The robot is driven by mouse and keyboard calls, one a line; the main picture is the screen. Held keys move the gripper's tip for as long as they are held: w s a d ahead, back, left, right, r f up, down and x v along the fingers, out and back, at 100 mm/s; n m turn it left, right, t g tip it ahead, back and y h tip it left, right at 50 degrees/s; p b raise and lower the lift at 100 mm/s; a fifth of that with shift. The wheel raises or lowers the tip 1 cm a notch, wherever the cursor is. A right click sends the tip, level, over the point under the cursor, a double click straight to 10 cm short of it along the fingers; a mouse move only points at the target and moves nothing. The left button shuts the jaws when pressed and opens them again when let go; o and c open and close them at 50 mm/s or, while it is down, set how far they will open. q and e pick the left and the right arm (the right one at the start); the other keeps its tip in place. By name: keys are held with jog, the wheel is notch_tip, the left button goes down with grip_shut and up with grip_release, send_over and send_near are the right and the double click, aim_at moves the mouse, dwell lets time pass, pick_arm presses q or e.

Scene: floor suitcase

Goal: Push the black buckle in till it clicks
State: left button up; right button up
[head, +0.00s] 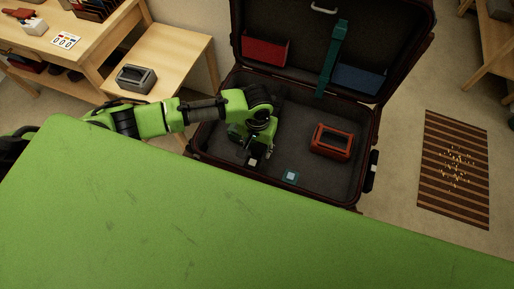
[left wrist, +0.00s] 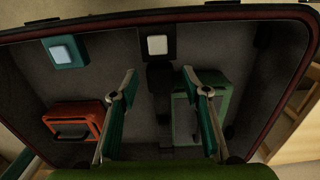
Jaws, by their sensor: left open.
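In the left wrist view, a black square piece with a pale centre (left wrist: 158,46), apparently the black buckle, lies at the suitcase's near inner edge. A dark strap (left wrist: 160,82) runs from it between my fingers. In the head view its pale patch (head: 253,162) shows just below my left gripper (head: 254,151). My left gripper also shows in the wrist view (left wrist: 158,72), its two fingers wide apart with nothing held. The pale piece lies beyond the fingertips; whether anything touches it I cannot tell. My right gripper is not in view.
The open suitcase (head: 358,182) holds a red case (head: 331,142), a green case (left wrist: 187,118) and a teal square with a light centre (head: 290,176). A teal strap (head: 332,60) hangs from the lid. A wooden table (head: 185,50) with a grey case (head: 136,79) stands left.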

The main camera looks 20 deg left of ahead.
aim_at(257, 151)
pick_arm(q)
notch_tip(257, 151, up, 11)
dwell(0.3)
